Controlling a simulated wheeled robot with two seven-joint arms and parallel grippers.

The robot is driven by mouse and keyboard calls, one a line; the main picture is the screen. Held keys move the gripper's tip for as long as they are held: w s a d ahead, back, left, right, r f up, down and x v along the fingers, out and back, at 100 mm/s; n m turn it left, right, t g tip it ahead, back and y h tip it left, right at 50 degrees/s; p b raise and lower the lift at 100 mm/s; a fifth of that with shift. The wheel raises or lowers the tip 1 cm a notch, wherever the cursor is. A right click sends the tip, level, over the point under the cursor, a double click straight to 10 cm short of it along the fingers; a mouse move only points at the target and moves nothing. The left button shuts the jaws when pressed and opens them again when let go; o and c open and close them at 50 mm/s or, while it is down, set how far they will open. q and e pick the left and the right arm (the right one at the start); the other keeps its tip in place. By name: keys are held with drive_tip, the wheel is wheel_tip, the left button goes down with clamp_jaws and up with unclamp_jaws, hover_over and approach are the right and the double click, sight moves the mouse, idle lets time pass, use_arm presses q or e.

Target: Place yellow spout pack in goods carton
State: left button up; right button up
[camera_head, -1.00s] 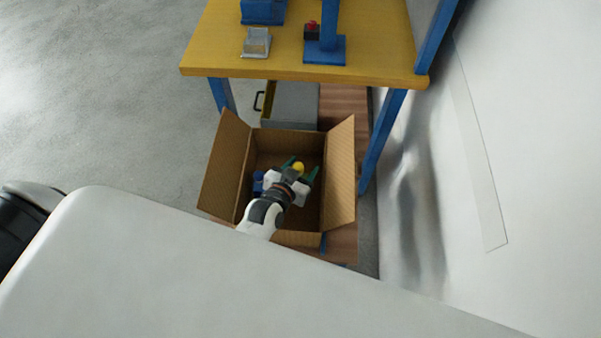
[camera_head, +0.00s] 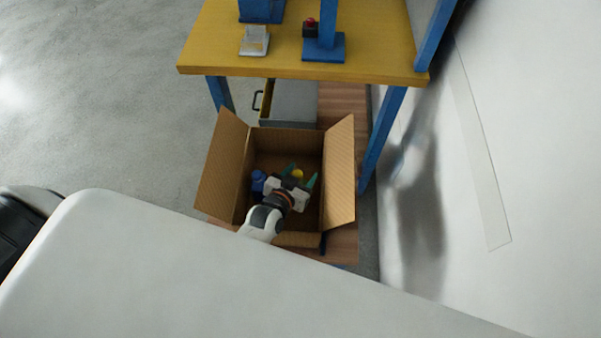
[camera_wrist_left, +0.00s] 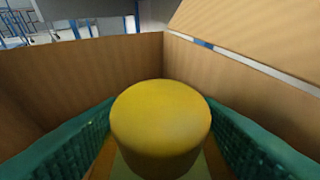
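The goods carton (camera_head: 341,170) is an open brown cardboard box with its flaps spread, below the yellow bench. My left gripper (camera_head: 302,174) reaches down inside it, its green fingers pointing to the far wall. The yellow spout pack (camera_head: 298,174) sits between the fingers, mostly hidden by the gripper. In the left wrist view its round yellow cap (camera_wrist_left: 160,125) fills the middle, with a green finger along each side. The fingers appear to hold the pack's body. Whether the pack touches the carton floor is hidden. My right gripper is not in view.
A blue item (camera_head: 258,182) lies in the carton left of my gripper. The yellow bench (camera_head: 290,68) with blue legs overhangs behind the carton. A grey drawer box (camera_head: 290,103) stands under it. A pale wall is close on the right; open floor lies left.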

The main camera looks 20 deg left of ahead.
use_arm(q)
drive_tip(key=o, duration=0.3)
drive_tip(key=shift+o, duration=0.2)
drive_tip(key=shift+r, duration=0.2)
drive_tip(key=p+v, duration=0.2)
drive_tip(key=v, duration=1)
drive_tip(key=shift+r, duration=0.45)
